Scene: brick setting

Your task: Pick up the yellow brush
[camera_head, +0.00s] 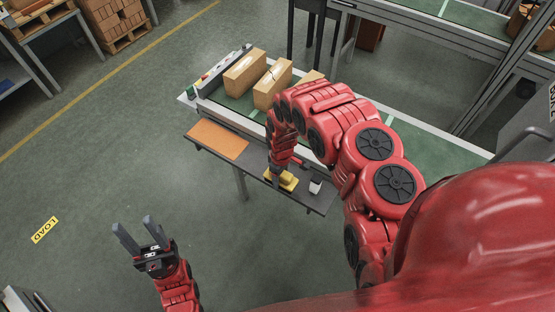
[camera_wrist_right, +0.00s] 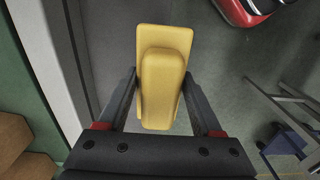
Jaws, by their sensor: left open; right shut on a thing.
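The yellow brush (camera_wrist_right: 163,75) has a flat rectangular base and a raised rounded grip. It fills the middle of the right wrist view, between the two fingers of my right gripper (camera_wrist_right: 163,100), which is shut on it. In the head view the brush (camera_head: 287,182) shows at the narrow dark shelf (camera_head: 319,201) below my right gripper (camera_head: 278,172). I cannot tell whether it touches the shelf. My left gripper (camera_head: 135,234) is open and empty over the floor at the lower left, well away from the brush.
An orange-brown board (camera_head: 217,139) lies on the shelf's left part, and a small white container (camera_head: 315,186) stands right of the brush. Cardboard boxes (camera_head: 245,72) stand on the conveyor behind. The floor at left is clear around a yellow LOAD sign (camera_head: 45,230).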

